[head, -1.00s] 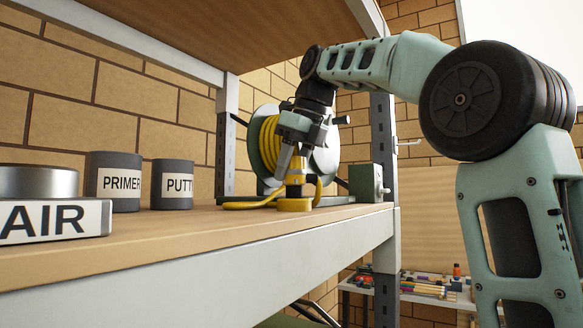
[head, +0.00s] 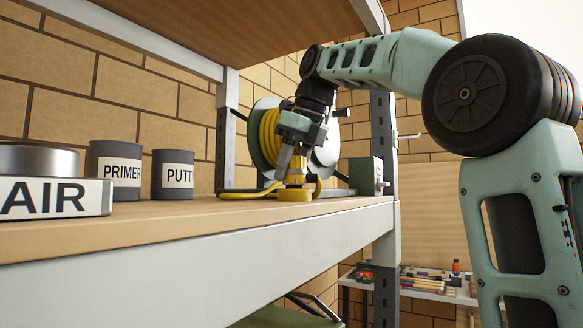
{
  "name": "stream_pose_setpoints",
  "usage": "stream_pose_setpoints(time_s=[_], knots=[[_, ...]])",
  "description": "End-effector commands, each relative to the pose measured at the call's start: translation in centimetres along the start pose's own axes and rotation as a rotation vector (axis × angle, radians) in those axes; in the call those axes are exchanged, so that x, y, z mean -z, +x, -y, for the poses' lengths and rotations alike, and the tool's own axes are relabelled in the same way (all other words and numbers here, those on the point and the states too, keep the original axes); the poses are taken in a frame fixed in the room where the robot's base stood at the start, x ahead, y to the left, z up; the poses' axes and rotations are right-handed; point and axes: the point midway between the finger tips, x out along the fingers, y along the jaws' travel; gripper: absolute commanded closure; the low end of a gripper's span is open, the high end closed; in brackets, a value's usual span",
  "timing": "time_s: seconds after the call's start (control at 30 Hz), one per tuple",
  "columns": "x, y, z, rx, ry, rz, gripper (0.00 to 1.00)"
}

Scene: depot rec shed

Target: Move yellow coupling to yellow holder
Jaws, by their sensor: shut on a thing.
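In the head view, my gripper (head: 296,166) points down over the shelf in front of the hose reel, shut on the yellow coupling (head: 296,181). The coupling is small and mostly hidden by the fingers. The yellow holder (head: 294,196) is a low round yellow piece on the shelf board, directly below the coupling. The coupling's lower end appears at or just above the holder; I cannot tell whether it is seated in it.
A reel with yellow hose (head: 268,138) stands close behind my gripper. A grey-green box (head: 365,176) and a shelf post (head: 384,140) are to the right. Dark PRIMER (head: 115,157) and PUTTY (head: 172,163) cans and an AIR-labelled box (head: 50,200) stand left. An upper shelf (head: 240,25) hangs overhead.

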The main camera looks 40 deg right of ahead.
Motion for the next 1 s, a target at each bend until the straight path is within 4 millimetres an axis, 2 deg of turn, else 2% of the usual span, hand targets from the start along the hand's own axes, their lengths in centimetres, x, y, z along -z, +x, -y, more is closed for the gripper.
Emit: stream_pose_setpoints(time_s=[0.07,0.1,0.2,0.57,0.77,1.0], knots=[[0.0,-0.1,0.0,0.001,0.0,0.002,0.81],[0.0,-0.1,0.0,0.001,0.0,0.002,0.55],[0.0,-0.1,0.0,0.001,0.0,0.002,0.33],[0.0,-0.6,0.0,0.0,0.0,0.0,0.33],[-0.1,-3.8,0.1,0.002,0.0,0.005,0.33],[-0.2,-9.5,0.1,0.003,0.0,0.003,0.33]])
